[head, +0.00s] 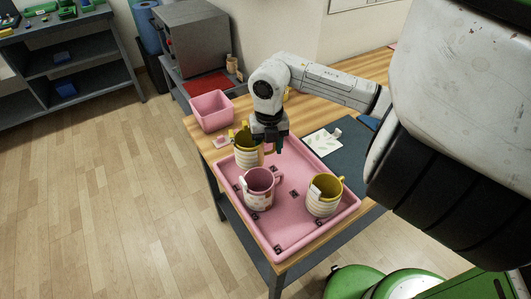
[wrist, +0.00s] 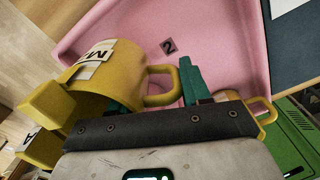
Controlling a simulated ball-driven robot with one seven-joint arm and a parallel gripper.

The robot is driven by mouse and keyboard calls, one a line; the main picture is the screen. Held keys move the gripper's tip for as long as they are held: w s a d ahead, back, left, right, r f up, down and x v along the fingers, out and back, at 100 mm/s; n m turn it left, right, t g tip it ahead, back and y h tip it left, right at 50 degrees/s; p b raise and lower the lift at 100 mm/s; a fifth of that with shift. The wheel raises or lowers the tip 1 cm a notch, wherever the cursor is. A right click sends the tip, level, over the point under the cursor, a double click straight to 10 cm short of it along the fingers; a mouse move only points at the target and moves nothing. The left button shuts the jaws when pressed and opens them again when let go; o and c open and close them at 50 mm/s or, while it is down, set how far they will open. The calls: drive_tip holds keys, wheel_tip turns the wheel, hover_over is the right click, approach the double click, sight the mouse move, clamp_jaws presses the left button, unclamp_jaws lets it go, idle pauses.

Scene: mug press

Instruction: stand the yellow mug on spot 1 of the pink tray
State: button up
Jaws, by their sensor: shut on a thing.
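The yellow mug (head: 247,157) is at the back left corner of the pink tray (head: 276,250). My gripper (head: 270,143) is over its right side. In the wrist view, the mug (wrist: 115,62) carries a white label with an M, and its handle lies between the teal fingers of my gripper (wrist: 155,88). The fingers are shut on the mug; whether its base touches the tray is unclear. A dark square marked 2 (wrist: 168,46) shows on the tray beyond the handle. I cannot make out a spot marked 1.
A pink mug (head: 259,187) and a yellow-lined striped mug (head: 324,196) stand on the tray. A pink bin (head: 211,112) is on the table behind it. A dark mat (head: 350,160) lies at right. Bare tray shows between the mugs and along the front.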

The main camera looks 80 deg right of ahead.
sight(265, 154)
drive_tip(key=shift+w+f, duration=0.2)
drive_tip(key=f, duration=0.1)
drive_tip(key=f+p, duration=0.1)
drive_tip(key=f, duration=0.1)
drive_tip(key=shift+w, duration=0.3)
drive_tip(key=shift+d+f, duration=0.15)
drive_tip(key=shift+f, duration=0.3)
drive_tip(key=shift+f, duration=0.1)
drive_tip(key=o, duration=1.3)
wheel_tip(265, 154, up, 12)
drive_tip(key=shift+r+b, duration=0.15)
drive_tip(key=shift+b, duration=0.65)
